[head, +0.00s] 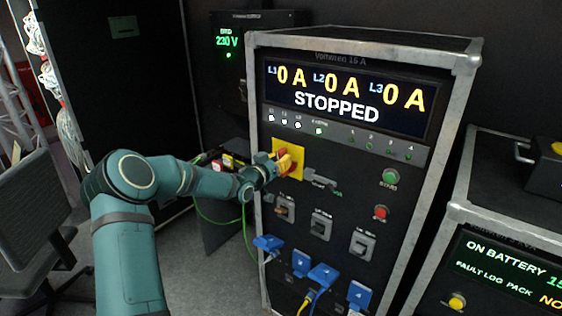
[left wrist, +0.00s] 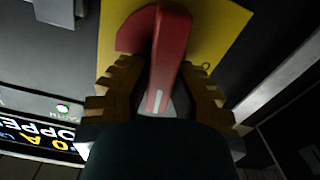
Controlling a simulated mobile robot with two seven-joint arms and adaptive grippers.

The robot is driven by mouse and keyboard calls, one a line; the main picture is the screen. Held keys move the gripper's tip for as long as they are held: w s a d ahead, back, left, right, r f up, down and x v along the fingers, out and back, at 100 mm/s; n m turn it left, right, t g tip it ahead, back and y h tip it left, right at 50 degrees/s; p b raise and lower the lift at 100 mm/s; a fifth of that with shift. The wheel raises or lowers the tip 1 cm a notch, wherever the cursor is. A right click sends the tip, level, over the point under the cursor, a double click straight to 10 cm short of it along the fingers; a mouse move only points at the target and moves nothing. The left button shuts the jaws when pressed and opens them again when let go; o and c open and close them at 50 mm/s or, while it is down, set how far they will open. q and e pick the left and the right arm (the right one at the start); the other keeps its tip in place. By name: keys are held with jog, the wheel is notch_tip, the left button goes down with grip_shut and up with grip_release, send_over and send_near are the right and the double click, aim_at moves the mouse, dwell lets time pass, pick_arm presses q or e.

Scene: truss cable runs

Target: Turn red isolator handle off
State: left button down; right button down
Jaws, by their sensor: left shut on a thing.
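The red isolator handle (left wrist: 170,50) sits on a yellow plate (head: 298,150) on the front of the black flight-case panel (head: 335,190). The plate also shows behind the handle in the left wrist view (left wrist: 225,28). My left gripper (head: 283,164) is at the plate, its arm reaching in from the left. In the left wrist view its two ridged fingers (left wrist: 160,85) lie on both sides of the handle and are shut on it. In the head view the gripper hides most of the handle. My right gripper is in neither view.
The panel's display (head: 345,98) reads STOPPED, with 0 A on L1, L2 and L3. A grey lever (head: 320,180), a green button (head: 390,177) and a red button (head: 380,212) are nearby. Blue connectors (head: 300,262) sit below. A chair (head: 35,205) stands at left.

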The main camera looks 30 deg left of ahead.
pick_arm(q)
jog(key=n, duration=0.3)
jog(key=shift+a+n, duration=0.2)
jog(key=shift+n, duration=0.2)
jog(key=n, duration=0.4)
jog(key=shift+a+f+p, duration=0.15)
jog(key=shift+a+p, duration=0.05)
jog(key=shift+p, duration=0.15)
jog(key=n, duration=0.4)
jog(key=shift+w+a+f+n, duration=0.1)
jog(key=shift+f+n, duration=0.1)
jog(key=shift+n, duration=0.2)
jog(key=shift+f+n, duration=0.2)
jog(key=shift+n, duration=1.4)
jog(key=c, duration=0.8)
grip_release()
jog(key=shift+f, duration=0.1)
